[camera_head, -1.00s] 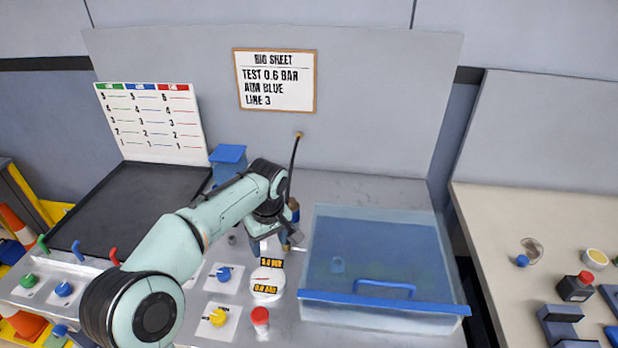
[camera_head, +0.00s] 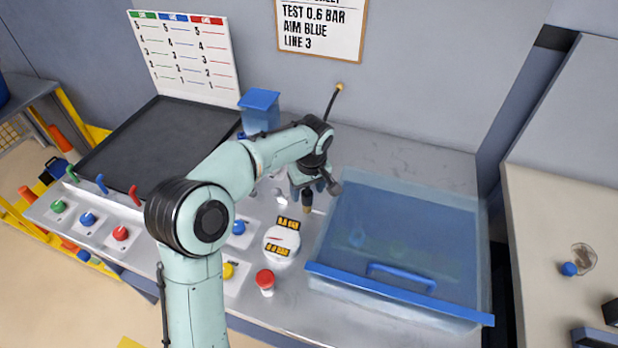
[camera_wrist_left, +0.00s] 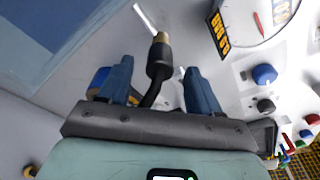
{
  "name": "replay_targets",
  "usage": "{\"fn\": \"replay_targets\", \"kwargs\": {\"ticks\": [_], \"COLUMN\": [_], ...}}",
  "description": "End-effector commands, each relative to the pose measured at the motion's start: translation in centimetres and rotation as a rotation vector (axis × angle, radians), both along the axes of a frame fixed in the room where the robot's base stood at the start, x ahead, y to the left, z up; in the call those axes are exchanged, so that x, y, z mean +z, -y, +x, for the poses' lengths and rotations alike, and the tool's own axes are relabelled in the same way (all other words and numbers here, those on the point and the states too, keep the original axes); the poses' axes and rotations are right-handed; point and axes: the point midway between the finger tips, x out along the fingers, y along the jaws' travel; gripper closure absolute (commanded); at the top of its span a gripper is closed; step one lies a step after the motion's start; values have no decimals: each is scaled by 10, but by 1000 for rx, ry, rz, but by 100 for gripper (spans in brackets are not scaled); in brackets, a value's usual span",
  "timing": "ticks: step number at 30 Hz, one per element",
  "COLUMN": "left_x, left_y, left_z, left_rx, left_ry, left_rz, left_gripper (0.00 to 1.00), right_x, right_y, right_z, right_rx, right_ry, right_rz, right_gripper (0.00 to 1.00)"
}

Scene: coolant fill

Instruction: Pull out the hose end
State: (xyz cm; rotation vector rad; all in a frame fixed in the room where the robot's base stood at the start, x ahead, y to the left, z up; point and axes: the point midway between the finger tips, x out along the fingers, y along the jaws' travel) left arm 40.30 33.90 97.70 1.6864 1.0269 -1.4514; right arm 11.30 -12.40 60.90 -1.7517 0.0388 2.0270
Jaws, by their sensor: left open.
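The hose end (camera_wrist_left: 159,52) is a black sleeve with a brass tip in the left wrist view. It lies between the two blue fingers of my left gripper (camera_wrist_left: 160,84), with a visible gap on each side. The fingers are open. In the head view my left gripper (camera_head: 308,190) is low over the bench, left of the clear tank, and the dark, brass-tipped hose end (camera_head: 307,201) shows just below it. The black hose (camera_head: 331,105) comes from a brass wall fitting and passes behind my wrist. My right gripper is out of view.
The clear blue tank (camera_head: 484,270) with a blue-handled lid stands close right of my gripper. A round gauge (camera_head: 281,243) and a red-capped item (camera_head: 265,280) are in front. A black tray (camera_head: 150,150) and coloured levers are left.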

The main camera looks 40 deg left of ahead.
Motion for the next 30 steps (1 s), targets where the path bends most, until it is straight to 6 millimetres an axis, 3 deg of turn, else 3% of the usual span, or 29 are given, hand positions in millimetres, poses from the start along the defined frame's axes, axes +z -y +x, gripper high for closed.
{"fn": "replay_targets", "kwargs": {"ticks": [3,9,19,20,25,26,27,29,30], "left_x": [-20,-37,-40,-40,-40,-40,-40,-40,-40], "left_y": [-2,-5,-5,-5,-5,-5,-5,-5,-5], "left_z": [0,2,3,3,3,3,3,3,3], "left_rx": [0,-1,-1,-1,-1,-1,-1,0,0], "left_ry": [-4,-1,1,1,1,1,1,1,1], "left_rz": [-1,0,0,0,0,0,0,0,0], "left_gripper": [37,37,37,40,95,96,69,85,85], "right_x": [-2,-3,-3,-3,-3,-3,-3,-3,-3], "right_y": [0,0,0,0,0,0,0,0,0], "right_z": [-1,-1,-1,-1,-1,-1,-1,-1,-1], "right_rx": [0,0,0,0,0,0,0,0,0], "right_ry": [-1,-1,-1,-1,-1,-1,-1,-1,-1], "right_rz": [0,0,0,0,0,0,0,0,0], "right_gripper": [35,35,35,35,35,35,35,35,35]}}
